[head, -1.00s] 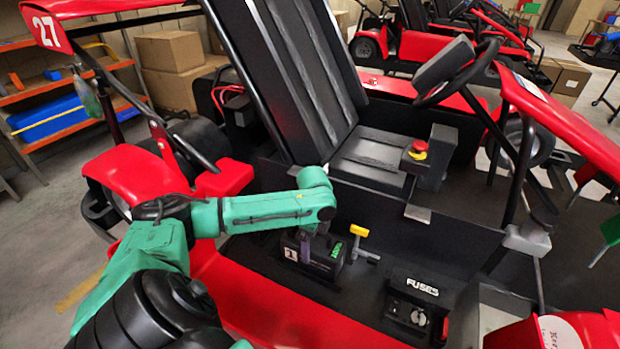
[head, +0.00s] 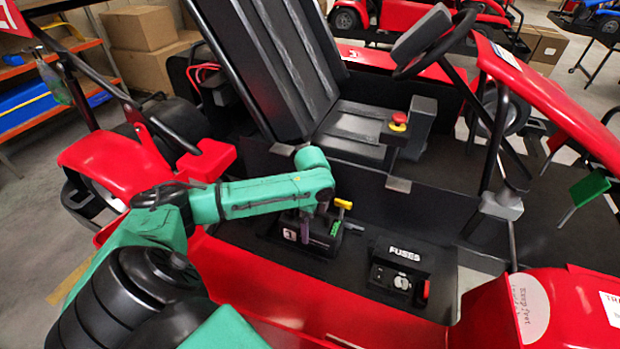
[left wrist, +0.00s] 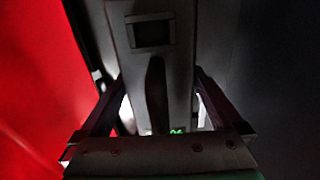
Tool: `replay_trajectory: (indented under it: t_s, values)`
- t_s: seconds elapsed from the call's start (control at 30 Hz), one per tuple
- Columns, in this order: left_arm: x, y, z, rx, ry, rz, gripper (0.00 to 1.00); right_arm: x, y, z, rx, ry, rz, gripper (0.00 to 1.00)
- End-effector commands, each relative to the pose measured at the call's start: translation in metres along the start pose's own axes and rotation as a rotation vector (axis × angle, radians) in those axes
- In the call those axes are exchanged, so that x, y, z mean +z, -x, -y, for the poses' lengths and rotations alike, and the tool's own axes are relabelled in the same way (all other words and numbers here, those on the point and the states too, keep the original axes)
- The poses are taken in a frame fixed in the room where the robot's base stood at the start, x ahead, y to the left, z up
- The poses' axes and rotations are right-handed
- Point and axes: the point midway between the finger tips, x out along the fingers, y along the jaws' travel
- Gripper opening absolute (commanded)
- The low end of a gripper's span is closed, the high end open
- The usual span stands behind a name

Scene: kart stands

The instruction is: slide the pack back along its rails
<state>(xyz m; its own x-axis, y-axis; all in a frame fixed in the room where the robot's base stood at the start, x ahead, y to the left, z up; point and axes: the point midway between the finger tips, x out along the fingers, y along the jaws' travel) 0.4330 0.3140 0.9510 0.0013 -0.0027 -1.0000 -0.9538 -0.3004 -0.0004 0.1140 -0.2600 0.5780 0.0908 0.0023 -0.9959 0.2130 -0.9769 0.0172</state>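The pack (head: 319,240) is a dark box with a white "1" label and a green readout. It sits low in the red kart's side bay; its rails are hidden. My left gripper (head: 304,226) reaches down over it, one finger in front of its near face. In the left wrist view, the two fingers of the gripper (left wrist: 158,85) lie along both sides of the grey pack (left wrist: 180,60), with a dark handle between them. The gripper appears shut on the pack. A yellow-topped lever (head: 343,204) stands just right of the pack. My right gripper is not in view.
A fuse box (head: 397,280) marked "FUSES" sits to the right of the pack. The seat (head: 360,130) and a red stop button (head: 399,120) are behind. Red bodywork (head: 300,305) runs along the near side.

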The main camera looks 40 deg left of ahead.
Motion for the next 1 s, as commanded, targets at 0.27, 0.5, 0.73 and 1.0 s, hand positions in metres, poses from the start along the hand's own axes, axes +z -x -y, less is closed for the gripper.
replay_trajectory:
  t_s: [0.27,0.5,0.73,1.0]
  values:
    - [0.001,0.004,0.001,-0.002,0.001,0.002,1.0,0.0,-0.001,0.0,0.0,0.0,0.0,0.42]
    - [0.0,0.056,0.002,-0.008,-0.001,0.001,1.0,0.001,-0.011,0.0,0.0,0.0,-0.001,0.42]
    - [-0.001,0.122,0.001,-0.007,-0.001,-0.001,1.0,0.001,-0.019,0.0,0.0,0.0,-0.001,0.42]
    - [0.0,0.146,0.0,0.0,0.0,0.001,1.0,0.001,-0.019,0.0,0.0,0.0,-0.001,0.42]
